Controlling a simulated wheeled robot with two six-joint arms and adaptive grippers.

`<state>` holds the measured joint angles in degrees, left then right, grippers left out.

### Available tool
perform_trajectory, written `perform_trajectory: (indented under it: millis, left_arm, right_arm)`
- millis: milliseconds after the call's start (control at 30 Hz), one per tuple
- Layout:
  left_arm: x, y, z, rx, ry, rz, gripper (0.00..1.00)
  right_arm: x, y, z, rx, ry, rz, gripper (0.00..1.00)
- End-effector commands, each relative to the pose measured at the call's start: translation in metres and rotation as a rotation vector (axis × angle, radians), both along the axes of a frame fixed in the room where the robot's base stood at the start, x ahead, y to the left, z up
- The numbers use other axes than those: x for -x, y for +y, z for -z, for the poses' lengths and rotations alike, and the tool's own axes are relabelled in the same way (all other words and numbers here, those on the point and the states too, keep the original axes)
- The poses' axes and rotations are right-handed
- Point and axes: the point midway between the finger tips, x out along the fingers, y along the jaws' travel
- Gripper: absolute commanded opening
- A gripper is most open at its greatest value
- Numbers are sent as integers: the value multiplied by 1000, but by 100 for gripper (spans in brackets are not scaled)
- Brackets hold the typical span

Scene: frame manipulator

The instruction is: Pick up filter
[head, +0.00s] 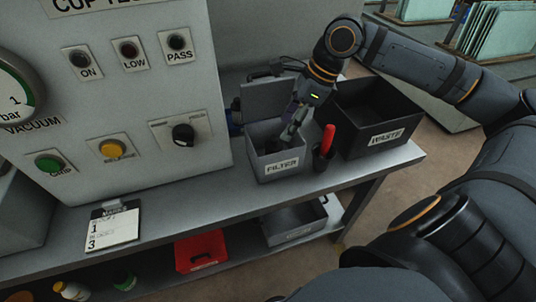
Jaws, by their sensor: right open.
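A grey box labelled FILTER (262,172) stands on the bench with its lid (268,99) raised behind it. My right gripper (290,133) points down at the mouth of this box, with its fingertips at or just inside the opening on its right side. It is open. I see no filter clearly; the inside of the box is mostly hidden by the front wall and the gripper. My left gripper is not in view.
A black WASTE bin (372,144) stands right of the box. A red-handled tool (327,140) sits in a small dark holder between them. The control panel (185,92) rises on the left. A clipboard (112,230) lies on the bench (190,222).

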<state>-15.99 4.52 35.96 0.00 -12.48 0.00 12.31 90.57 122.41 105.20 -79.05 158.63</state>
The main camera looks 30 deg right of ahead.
Motion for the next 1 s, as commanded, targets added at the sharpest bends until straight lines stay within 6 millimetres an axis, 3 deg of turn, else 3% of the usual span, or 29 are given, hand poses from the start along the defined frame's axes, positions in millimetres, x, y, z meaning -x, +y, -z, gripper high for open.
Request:
perform_trajectory:
  millis: [100, 233, 367, 533, 700, 1000]
  left_arm:
    - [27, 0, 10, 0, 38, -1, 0]
    - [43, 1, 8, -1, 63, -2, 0]
    - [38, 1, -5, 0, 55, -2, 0]
    - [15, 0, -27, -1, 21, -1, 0]
    - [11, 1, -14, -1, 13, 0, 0]
    - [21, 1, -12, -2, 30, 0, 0]
  right_arm:
    - [0, 0, 6, -2, 2, 6, 53]
    - [0, 0, 5, -1, 3, 7, 53]
    - [-2, 1, 10, 4, 9, 10, 53]
    - [-4, 7, 26, 7, 11, 3, 53]
    - [-9, 12, 49, 4, 8, 4, 53]
    - [-12, 16, 56, 0, 2, 5, 53]
